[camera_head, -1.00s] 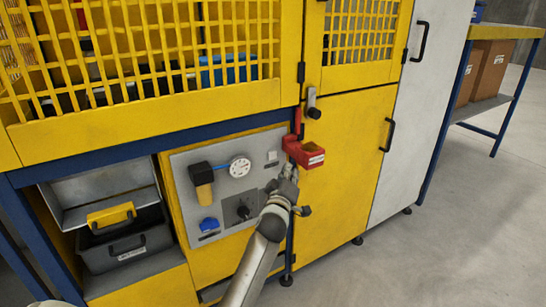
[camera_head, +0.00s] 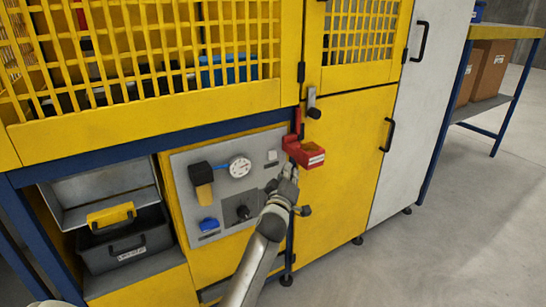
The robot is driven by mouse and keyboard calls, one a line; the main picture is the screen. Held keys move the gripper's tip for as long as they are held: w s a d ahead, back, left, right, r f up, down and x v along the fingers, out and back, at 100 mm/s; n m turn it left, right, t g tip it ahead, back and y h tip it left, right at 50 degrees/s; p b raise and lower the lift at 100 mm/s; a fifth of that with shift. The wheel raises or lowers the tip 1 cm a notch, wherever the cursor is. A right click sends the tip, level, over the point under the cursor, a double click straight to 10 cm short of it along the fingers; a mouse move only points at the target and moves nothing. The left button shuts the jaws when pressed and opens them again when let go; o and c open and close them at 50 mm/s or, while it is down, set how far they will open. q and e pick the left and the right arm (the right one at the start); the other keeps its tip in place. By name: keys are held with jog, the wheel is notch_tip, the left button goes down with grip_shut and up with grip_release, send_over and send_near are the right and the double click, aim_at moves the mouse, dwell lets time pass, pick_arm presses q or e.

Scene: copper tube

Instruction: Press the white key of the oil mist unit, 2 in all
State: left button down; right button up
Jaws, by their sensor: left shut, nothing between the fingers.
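The oil mist unit is a grey panel (camera_head: 188,160) on the yellow machine front, with a round white gauge, a dark filter with an amber bowl, a blue part and a black knob. Its white key (camera_head: 272,155) is a small pale square at the upper right of the panel and is visible. My left gripper (camera_head: 288,172) is in front of the panel's right edge, below and to the right of the key. It is small and seen from behind; its fingers are shut and hold nothing. I cannot tell its distance from the panel. My right gripper is not in view.
A dark crate (camera_head: 125,245) with a yellow-handled item stands on the left. The floor on the right is clear.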

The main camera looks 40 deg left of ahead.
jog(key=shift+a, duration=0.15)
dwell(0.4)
pick_arm(q)
jog(key=shift+m, duration=0.3)
jog(key=m, duration=0.3)
jog(key=d+r+m+p, duration=0.1)
jog(key=m, duration=0.2)
jog(key=s+d+m, duration=0.1)
jog(key=m, duration=0.3)
jog(key=shift+d+r+t, duration=0.1)
jog(key=shift+r+t, duration=0.1)
jog(key=shift+t, duration=0.1)
jog(key=m, duration=0.2)
jog(key=shift+s+d+r+m+p, duration=0.15)
jog(key=shift+d+m+p, duration=0.1)
jog(key=shift+m+p, duration=0.05)
jog(key=m, duration=0.3)
jog(key=shift+s+d+r, duration=0.15)
jog(key=shift+d+r, duration=0.05)
jog(key=shift+d, duration=0.1)
jog(key=shift+m, duration=0.5)
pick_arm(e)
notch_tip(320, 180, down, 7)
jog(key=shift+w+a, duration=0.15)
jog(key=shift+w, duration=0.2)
